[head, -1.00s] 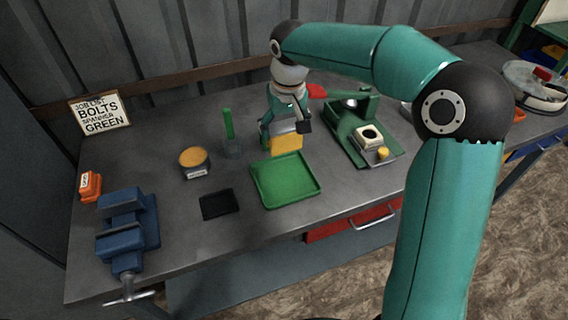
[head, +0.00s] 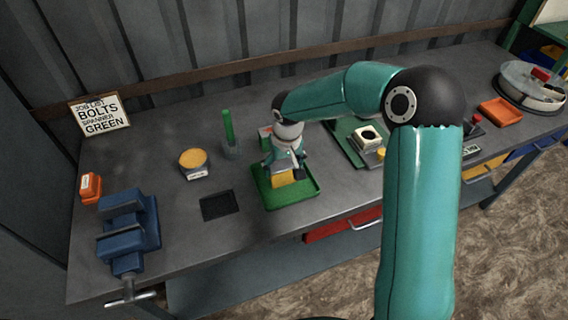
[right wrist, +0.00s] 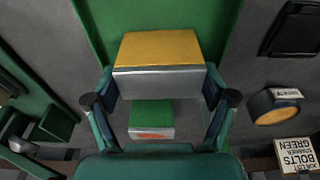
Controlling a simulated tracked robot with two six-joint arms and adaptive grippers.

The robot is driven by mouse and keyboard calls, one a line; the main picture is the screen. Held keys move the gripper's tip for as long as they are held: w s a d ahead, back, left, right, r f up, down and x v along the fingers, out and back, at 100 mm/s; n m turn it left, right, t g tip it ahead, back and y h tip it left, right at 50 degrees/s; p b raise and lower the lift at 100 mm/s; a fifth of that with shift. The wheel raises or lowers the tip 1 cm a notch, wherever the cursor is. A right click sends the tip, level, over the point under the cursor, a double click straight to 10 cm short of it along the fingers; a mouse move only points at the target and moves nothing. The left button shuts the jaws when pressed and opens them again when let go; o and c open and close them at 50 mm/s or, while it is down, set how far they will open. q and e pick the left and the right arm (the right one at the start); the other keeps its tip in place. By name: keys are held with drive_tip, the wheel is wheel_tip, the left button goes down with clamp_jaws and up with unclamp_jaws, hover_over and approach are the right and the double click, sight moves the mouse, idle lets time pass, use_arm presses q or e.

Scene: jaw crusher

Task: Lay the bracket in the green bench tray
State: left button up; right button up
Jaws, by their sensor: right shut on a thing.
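My right gripper (head: 284,172) is over the green bench tray (head: 305,190), shut on the bracket (head: 283,180), a piece with a yellow face and a silver side. In the right wrist view the bracket (right wrist: 158,55) sits between the two fingers (right wrist: 158,88), with the green tray floor (right wrist: 100,25) beyond it. Whether the bracket touches the tray floor I cannot tell. The gripper and wrist hide part of the tray. My left gripper is not in view.
A green block with an orange mark (right wrist: 151,120) is behind the gripper. A green fixture (head: 350,135) is right.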

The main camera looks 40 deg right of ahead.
drive_tip(key=shift+r, duration=0.1)
drive_tip(key=o, duration=1.6)
drive_tip(key=r, duration=0.4)
drive_tip(key=s+r, duration=0.1)
drive_tip(key=r, duration=0.3)
drive_tip(key=r+b, duration=0.1)
drive_tip(key=r, duration=0.3)
drive_tip(key=shift+s+a, duration=0.25)
drive_tip(key=shift+s, duration=0.15)
drive_tip(key=shift+f, duration=0.1)
